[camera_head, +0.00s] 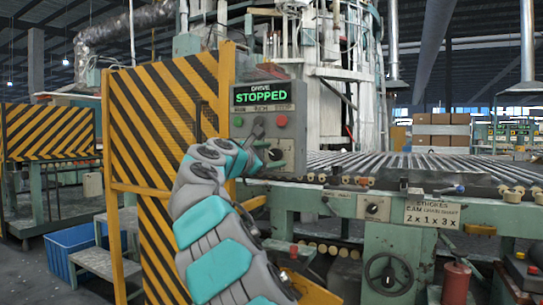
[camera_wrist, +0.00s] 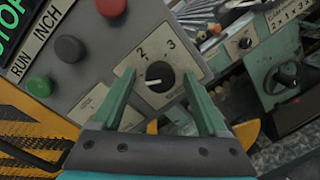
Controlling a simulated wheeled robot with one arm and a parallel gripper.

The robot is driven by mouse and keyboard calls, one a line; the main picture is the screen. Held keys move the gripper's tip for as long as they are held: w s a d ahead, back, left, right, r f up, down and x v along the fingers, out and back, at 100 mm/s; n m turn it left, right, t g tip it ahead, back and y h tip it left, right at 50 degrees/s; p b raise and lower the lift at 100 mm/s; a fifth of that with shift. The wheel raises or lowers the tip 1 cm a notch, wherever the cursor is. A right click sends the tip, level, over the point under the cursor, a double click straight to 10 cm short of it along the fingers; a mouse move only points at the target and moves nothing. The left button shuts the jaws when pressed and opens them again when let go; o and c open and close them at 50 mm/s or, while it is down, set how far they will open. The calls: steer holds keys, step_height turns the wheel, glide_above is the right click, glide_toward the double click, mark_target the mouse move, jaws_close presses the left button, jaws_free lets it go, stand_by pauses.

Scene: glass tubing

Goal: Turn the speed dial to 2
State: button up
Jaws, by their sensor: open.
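The speed dial (camera_wrist: 159,76) is a round black knob with a white pointer mark on a pale plate. The numerals 2 and 3 show above it; any 1 is hidden, perhaps behind the left finger. The white mark points left and slightly down, not at the 2. My gripper (camera_wrist: 160,72) is open, its green fingers on either side of the dial with visible gaps. I cannot tell its depth from the plate. In the head view the dial (camera_head: 276,154) sits low on the grey control box, beside my gripper (camera_head: 259,133).
The control box has a screen reading STOPPED (camera_head: 261,95), with green (camera_wrist: 39,86), black (camera_wrist: 69,48) and red (camera_wrist: 111,6) buttons near the dial. A striped yellow-black guard (camera_head: 150,100) stands left. Another small knob (camera_head: 372,208) is on the machine's table frame at right.

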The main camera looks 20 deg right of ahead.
steer(key=shift+c, duration=0.4)
jaws_close()
